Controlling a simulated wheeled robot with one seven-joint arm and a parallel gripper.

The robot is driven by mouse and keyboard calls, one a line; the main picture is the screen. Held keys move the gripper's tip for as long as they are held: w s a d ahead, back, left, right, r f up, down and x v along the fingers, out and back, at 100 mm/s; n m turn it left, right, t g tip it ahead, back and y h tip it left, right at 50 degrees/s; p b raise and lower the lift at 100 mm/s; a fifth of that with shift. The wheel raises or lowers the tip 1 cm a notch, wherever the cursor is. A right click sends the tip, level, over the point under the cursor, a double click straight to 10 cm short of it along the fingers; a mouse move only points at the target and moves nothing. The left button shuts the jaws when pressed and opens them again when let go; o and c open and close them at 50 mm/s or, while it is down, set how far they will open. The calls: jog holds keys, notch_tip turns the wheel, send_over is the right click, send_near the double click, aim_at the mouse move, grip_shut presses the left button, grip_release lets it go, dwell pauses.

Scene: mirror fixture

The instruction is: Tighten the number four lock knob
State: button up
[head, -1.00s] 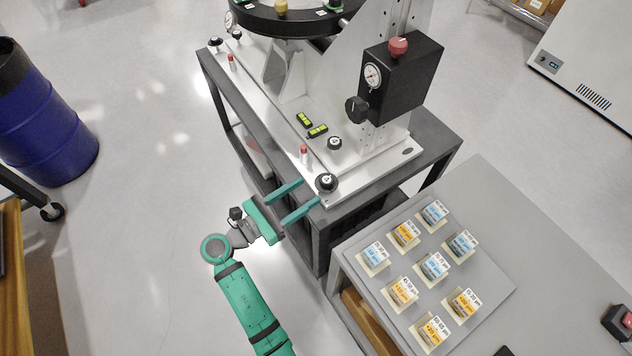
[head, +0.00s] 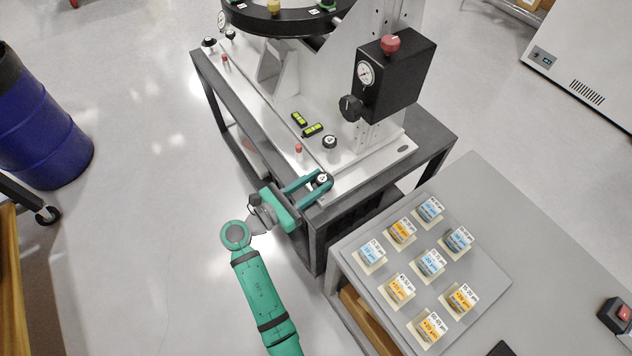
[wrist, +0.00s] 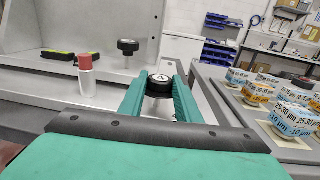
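The number four lock knob (head: 322,179) is a round black knob with a white marked top, at the near corner of the fixture's pale base plate (head: 352,177). It also shows in the wrist view (wrist: 158,84), between the fingertips, with a pale shank below it. My gripper (head: 324,178) has its two green fingers on either side of the knob. In the wrist view the fingertips (wrist: 159,88) appear to touch its sides, so the gripper looks shut on it. The fingers hide part of the knob's sides.
Another black knob (head: 330,142) and a red-capped post (head: 298,148) stand nearby on the plate. Two yellow-green levels (head: 312,130) lie farther back. A black box with a dial (head: 398,75) rises behind. A grey table (head: 480,190) with several labelled blocks is at right.

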jog(key=shift+w+m+g+h, duration=0.15)
jog(key=shift+m+g+h, duration=0.6)
jog(key=shift+g, duration=0.25)
jog(key=shift+m+g+h, duration=0.55)
jog(key=shift+m+g, duration=0.3)
jog(key=shift+g, duration=0.25)
jog(key=o, duration=1.1)
jog(key=shift+c, duration=0.2)
jog(key=shift+a, duration=0.1)
jog(key=v, duration=1)
jog(key=shift+a, duration=0.35)
